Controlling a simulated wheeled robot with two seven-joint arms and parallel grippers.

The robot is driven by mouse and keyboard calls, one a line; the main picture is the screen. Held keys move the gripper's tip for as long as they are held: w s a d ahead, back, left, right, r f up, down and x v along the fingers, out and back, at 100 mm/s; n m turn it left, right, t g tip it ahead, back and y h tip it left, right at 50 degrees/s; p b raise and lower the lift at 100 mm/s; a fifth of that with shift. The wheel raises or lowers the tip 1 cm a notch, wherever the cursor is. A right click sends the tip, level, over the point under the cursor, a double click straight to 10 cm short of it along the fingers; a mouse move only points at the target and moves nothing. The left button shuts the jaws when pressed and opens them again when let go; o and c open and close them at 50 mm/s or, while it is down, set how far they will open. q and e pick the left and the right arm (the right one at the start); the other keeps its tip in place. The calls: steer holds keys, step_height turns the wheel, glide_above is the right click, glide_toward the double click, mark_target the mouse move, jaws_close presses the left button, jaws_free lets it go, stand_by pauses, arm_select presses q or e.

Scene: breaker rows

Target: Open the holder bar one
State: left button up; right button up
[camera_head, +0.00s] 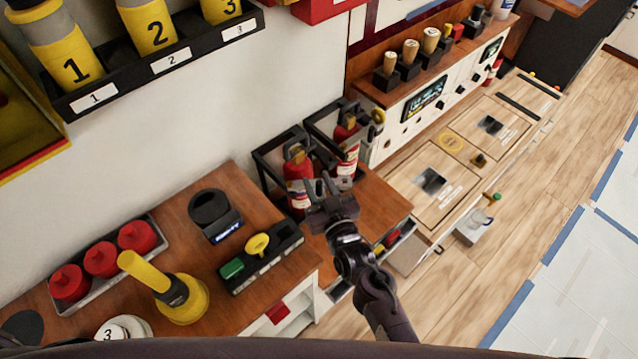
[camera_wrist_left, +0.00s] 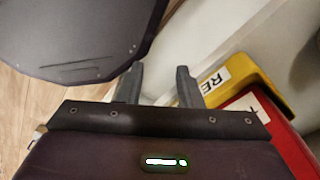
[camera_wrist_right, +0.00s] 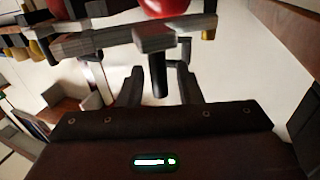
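Two black-framed holders stand side by side on the wooden counter, a left one (camera_head: 268,160) and a right one (camera_head: 318,122). Each holds a red fire extinguisher, the left (camera_head: 299,178) and the right (camera_head: 347,150). My right gripper (camera_head: 320,184) is in front of them, its fingers toward the frames. In the right wrist view the gripper (camera_wrist_right: 160,85) is open. A dark bar end (camera_wrist_right: 158,75) shows between its fingers, with a red extinguisher (camera_wrist_right: 163,8) beyond; contact cannot be told. My left gripper (camera_wrist_left: 158,85) is open and empty, outside the head view.
A black switch box (camera_head: 262,257) with green and yellow parts, a yellow plunger-like handle (camera_head: 180,298) and a red-capped tray (camera_head: 102,262) lie left on the counter. A white panel (camera_head: 425,105) with knobs stands right. Red and yellow boxes (camera_wrist_left: 245,95) are near my left gripper.

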steer(key=b+v, duration=0.1)
steer(key=v, duration=0.7)
steer(key=shift+w, duration=0.1)
steer(key=shift+c, duration=0.4)
